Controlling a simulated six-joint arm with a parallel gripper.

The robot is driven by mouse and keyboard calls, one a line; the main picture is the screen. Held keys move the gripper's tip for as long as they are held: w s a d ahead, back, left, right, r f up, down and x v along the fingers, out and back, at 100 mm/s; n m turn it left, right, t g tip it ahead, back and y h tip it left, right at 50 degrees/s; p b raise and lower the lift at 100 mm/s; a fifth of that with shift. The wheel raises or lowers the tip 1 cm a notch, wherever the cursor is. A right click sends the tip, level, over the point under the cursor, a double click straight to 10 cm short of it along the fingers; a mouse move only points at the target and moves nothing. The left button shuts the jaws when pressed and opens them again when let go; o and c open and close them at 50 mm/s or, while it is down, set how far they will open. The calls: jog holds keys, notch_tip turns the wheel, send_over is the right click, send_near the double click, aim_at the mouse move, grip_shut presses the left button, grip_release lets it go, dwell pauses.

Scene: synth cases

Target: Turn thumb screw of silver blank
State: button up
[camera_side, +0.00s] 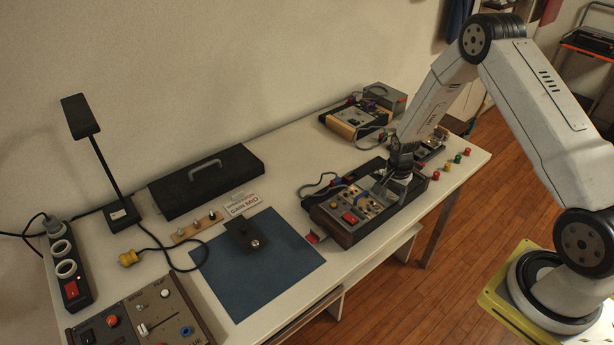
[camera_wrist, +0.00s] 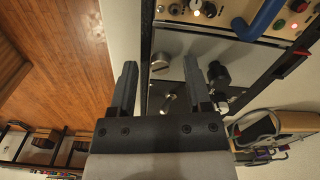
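The silver blank (camera_wrist: 184,44) is a plain metal panel in the wooden-sided case (camera_side: 343,233), seen in the wrist view beyond my fingers. One round knurled thumb screw (camera_wrist: 160,62) shows at its left, in line with the gap between my fingertips. A second metal screw or toggle (camera_wrist: 168,102) lies nearer my palm. My gripper (camera_wrist: 161,64) is open, with nothing visibly held between its fingers. In the side view my gripper (camera_side: 381,187) is low over the right part of the case, and the arm hides much of the panel. I cannot tell whether a finger touches anything.
A blue cable (camera_wrist: 262,20) arches over the neighbouring module. Black fittings (camera_wrist: 218,75) stand close to my right finger. A second case (camera_side: 355,118) sits behind, several coloured knobs (camera_side: 457,158) lie at the right, and a blue mat (camera_side: 262,280) lies left.

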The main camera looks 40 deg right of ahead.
aim_at(391, 198)
jog(key=shift+r, duration=0.1)
jog(key=shift+r, duration=3.85)
jog(key=shift+a+r+n, duration=0.3)
jog(key=shift+a+r, duration=0.15)
jog(key=s+a+r+n+t, duration=0.2)
jog(key=s+a+r+n, duration=1)
jog(key=a+n, duration=0.2)
jog(key=shift+s+a+r+n+t, duration=0.3)
jog(key=shift+s+a+r, duration=0.1)
jog(key=shift+a, duration=0.5)
